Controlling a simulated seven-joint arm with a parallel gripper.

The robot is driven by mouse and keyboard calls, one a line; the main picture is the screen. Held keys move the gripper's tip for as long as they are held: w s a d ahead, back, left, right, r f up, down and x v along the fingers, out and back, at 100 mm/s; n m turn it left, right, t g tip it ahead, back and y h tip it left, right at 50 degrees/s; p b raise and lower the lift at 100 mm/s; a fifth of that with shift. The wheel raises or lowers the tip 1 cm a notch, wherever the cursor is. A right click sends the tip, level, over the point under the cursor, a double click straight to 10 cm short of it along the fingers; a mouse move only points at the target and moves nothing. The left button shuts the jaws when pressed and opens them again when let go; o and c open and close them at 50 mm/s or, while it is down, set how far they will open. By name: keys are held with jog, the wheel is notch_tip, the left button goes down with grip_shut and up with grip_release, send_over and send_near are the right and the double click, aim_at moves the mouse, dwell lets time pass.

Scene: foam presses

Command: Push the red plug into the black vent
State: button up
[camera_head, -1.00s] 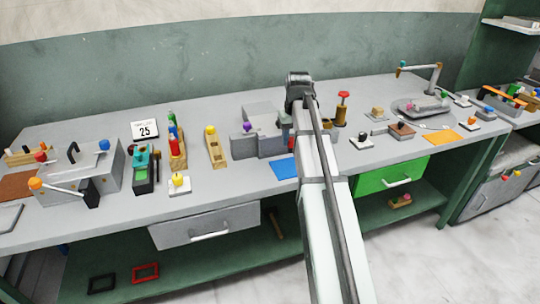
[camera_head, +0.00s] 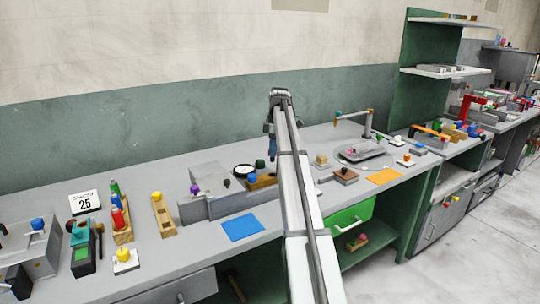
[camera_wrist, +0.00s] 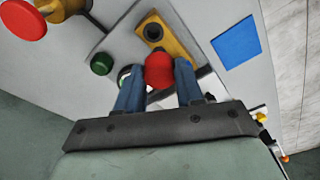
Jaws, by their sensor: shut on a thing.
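My gripper (camera_wrist: 158,86) is shut on the red plug (camera_wrist: 158,70), which sits between its two blue fingers in the wrist view. A yellow-brown block with a round black opening, which looks like the black vent (camera_wrist: 153,32), lies just beyond the plug in that picture, and the two look apart. In the head view, the block (camera_head: 265,181) stands on the bench left of my arm, partly hidden by it. My gripper (camera_head: 271,156) is above the back of the bench there; the plug is not clearly visible.
A green knob (camera_wrist: 101,63) and a red-topped yellow fixture (camera_wrist: 50,12) are near my gripper in the wrist view. A grey block fixture (camera_head: 210,190) stands left of the vent block. A blue mat (camera_head: 242,227) lies flat in front, with bare bench around it.

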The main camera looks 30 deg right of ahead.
jog(key=shift+w+d+r+n, duration=0.25)
jog(key=shift+w+n, duration=0.1)
jog(key=shift+n, duration=0.65)
jog(key=shift+f, duration=0.1)
jog(key=shift+f, duration=2.85)
jog(key=shift+f, duration=1.9)
jog(key=o, duration=1.1)
jog(key=shift+r, duration=0.1)
jog(key=r, duration=0.4)
jog(key=d+r, duration=0.1)
jog(key=r, duration=0.8)
jog(key=shift+s+d+r, duration=0.25)
jog(key=shift+s+d, duration=0.05)
jog(key=shift+s+f, duration=0.1)
